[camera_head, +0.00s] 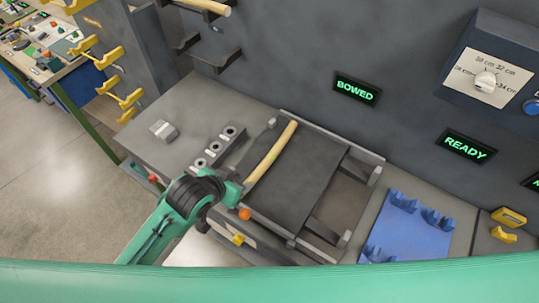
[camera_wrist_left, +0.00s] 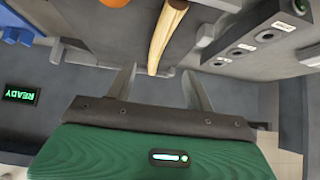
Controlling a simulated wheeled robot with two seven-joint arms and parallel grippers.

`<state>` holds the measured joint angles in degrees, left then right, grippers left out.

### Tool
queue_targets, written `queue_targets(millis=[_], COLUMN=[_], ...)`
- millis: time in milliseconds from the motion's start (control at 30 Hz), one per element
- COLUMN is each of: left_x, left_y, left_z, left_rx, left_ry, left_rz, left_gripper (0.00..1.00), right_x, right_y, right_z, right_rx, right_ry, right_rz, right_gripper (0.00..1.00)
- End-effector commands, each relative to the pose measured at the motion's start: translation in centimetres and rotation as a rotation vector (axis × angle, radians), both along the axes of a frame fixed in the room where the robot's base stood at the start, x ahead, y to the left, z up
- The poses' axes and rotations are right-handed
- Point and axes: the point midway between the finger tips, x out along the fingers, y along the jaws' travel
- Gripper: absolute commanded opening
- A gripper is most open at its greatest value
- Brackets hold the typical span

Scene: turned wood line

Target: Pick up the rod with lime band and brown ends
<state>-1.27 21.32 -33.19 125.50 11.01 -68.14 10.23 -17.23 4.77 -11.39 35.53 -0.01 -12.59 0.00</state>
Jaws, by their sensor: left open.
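A pale wooden rod (camera_head: 270,152) lies at the left side of the dark bed of the machine, slightly curved. No lime band or brown ends can be made out on it. In the left wrist view the rod (camera_wrist_left: 164,32) runs down toward the gap between my fingers. My left gripper (camera_wrist_left: 158,88) is open, with one finger to either side of the rod's near end in the picture; whether the rod is between the fingers or beyond them I cannot tell. In the head view my left gripper (camera_head: 238,190) is at the rod's near end. My right gripper is not in view.
A second pale rod (camera_head: 212,6) rests on dark wall brackets at the top. A block with several round holes (camera_head: 215,148) stands left of the bed. An orange knob (camera_head: 245,213) is close to my gripper. A blue tray with cradles (camera_head: 408,228) lies right. Signs read BOWED (camera_head: 356,90) and READY (camera_head: 465,148).

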Motion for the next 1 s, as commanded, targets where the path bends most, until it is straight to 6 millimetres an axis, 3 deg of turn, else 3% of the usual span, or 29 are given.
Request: queue_targets(millis=[200, 633, 1000], left_x=[1.0, 5.0, 6.2], left_y=[-1.1, -3.6, -4.3], left_z=[0.3, -4.3, -5.9], left_rx=[-0.008, -0.008, -0.006], left_ry=[-0.019, -0.019, -0.019], left_rz=[-0.028, -0.027, -0.027], left_gripper=[0.53, 0.53, 0.53], right_x=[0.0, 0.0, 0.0], right_y=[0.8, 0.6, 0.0], right_z=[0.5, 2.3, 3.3], right_rx=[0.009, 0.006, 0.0], right_ry=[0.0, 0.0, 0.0], right_rz=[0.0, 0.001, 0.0], right_gripper=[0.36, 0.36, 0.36])
